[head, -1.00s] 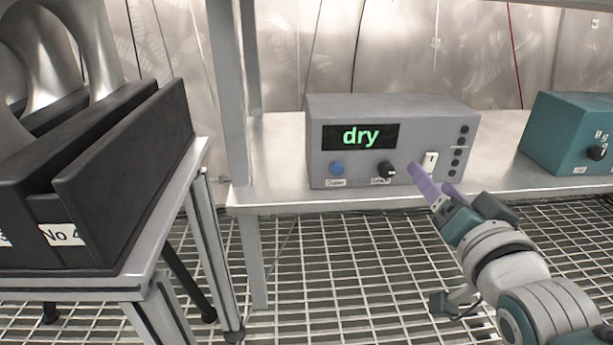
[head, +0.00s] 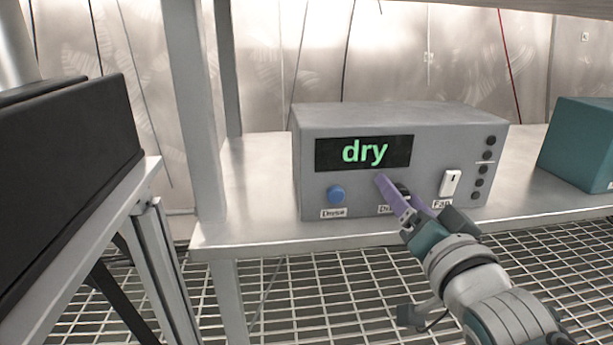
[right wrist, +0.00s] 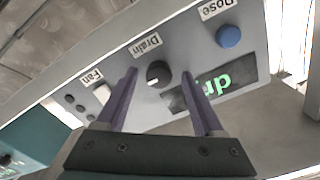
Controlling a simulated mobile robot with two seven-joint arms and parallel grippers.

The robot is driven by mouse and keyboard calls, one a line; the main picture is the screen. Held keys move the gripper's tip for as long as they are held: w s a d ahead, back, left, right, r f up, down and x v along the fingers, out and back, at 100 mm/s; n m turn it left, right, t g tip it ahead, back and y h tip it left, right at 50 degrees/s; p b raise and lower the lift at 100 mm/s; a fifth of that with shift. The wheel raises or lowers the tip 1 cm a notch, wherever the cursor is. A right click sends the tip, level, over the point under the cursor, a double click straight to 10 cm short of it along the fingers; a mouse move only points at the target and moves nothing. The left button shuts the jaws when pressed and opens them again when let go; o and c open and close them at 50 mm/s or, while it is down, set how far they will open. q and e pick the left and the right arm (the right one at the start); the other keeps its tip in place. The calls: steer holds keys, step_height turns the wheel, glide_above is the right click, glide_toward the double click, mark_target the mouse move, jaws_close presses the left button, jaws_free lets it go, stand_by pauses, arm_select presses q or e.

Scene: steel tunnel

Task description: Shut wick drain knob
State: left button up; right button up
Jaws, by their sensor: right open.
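The grey control box (head: 450,125) stands on a metal shelf, and its display (head: 364,152) reads "dry". The black drain knob (head: 403,189) is on its front, partly hidden by my right gripper in the head view. In the right wrist view the drain knob (right wrist: 159,73) shows whole, under the label "Drain", between the two finger lines. My right gripper (head: 397,191) has purple fingers, is open and empty, and is in front of the knob. In the right wrist view its fingers (right wrist: 160,80) are spread on either side of the knob. I cannot tell whether they touch it. My left gripper is out of view.
A blue Dose button (head: 336,194) is left of the knob, and a white Fan switch (head: 450,183) is right of it. A teal box (head: 580,145) stands farther right on the shelf (head: 255,225). A black rack (head: 70,170) is at left.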

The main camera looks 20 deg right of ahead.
steer(key=shift+s+f, duration=0.1)
steer(key=shift+s, duration=0.05)
steer(key=shift+s, duration=0.1)
steer(key=shift+c, duration=0.3)
jaws_close()
